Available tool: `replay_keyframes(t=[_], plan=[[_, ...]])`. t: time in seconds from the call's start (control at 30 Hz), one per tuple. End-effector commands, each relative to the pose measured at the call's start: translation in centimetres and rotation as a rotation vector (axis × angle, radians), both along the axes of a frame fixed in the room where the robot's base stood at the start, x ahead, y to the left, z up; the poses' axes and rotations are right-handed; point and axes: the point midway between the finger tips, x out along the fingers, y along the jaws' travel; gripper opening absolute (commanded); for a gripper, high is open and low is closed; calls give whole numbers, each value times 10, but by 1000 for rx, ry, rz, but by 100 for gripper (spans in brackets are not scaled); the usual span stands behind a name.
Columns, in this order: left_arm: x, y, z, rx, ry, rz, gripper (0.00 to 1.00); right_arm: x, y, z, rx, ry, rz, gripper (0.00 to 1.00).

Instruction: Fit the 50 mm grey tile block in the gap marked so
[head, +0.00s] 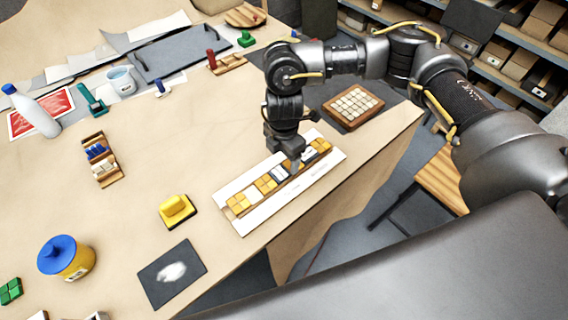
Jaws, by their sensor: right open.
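A long white mosaic panel (237,222) lies near the table's front edge. A row of yellow, orange, white and grey tile blocks (265,185) runs along it. My right gripper (293,166) points down over the right half of this row and is open. It hides part of the row, and its height over the tiles is hard to judge. A pale grey block (283,173) shows just left of the fingertips; I cannot tell whether it is the 50 mm grey tile. The gap markings are too small to read. My left gripper is out of view.
A wooden tray of pale tiles (355,105) lies right of my right gripper. A yellow block (177,210), a dark mat with white powder (172,274) and a blue-lidded jar (67,258) stand left. A small wooden rack (102,161) is further back. The table's middle is mostly clear.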

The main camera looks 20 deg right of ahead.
Motion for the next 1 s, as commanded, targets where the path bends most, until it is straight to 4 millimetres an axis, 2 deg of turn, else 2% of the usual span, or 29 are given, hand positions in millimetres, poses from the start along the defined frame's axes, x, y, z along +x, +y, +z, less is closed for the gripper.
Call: replay_keyframes(t=[0.2, 0.4, 1.0], plan=[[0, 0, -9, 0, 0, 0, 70, 1, 0, 38, -1, -3, 0, 70], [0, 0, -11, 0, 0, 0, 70, 0, 0, 55, -1, 0, 0, 70], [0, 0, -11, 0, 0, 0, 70, 0, 0, 57, 0, 1, -1, 70]])
